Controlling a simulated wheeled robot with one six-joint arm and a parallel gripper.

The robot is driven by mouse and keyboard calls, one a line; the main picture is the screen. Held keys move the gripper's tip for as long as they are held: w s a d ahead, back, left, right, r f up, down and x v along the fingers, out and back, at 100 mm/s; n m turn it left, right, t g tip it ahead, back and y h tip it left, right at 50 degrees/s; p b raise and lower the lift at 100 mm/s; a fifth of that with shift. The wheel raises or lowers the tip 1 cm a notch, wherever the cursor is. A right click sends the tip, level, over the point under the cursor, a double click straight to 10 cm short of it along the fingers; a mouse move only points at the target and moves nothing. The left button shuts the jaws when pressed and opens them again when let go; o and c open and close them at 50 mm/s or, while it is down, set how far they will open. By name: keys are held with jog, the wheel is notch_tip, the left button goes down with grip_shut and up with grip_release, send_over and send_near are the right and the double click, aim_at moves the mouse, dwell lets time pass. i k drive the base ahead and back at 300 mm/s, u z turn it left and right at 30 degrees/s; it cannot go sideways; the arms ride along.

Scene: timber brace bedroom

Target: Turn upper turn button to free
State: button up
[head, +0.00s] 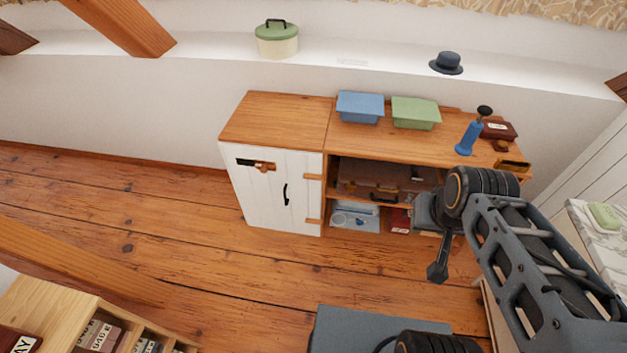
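The white cabinet door (272,197) is shut at the left of the wooden cabinet. A small wooden turn button (265,167) lies roughly level near the door's upper left, against a dark plate (245,162). Its exact angle is too small to tell, and I see no second turn button. A black pull handle (285,194) is lower on the door. My arm reaches in from the right. Its dark end, my gripper (437,272), hangs in front of the open shelves, well to the right of the turn button and apart from it. Its fingers are not clear.
A blue tub (360,107), a green tub (416,112) and a blue pump-like thing (469,138) stand on the cabinet top (345,142). Open shelves hold a brown case (380,178). A wooden organiser (45,308) is at lower left. The floor before the door is clear.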

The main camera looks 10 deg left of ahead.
aim_at(307, 175)
jog(key=u, duration=0.35)
jog(key=k, duration=1.05)
jog(key=u, duration=1.45)
jog(key=i, duration=0.95)
jog(key=z, duration=0.45)
jog(key=i, duration=0.7)
jog(key=z, duration=0.5)
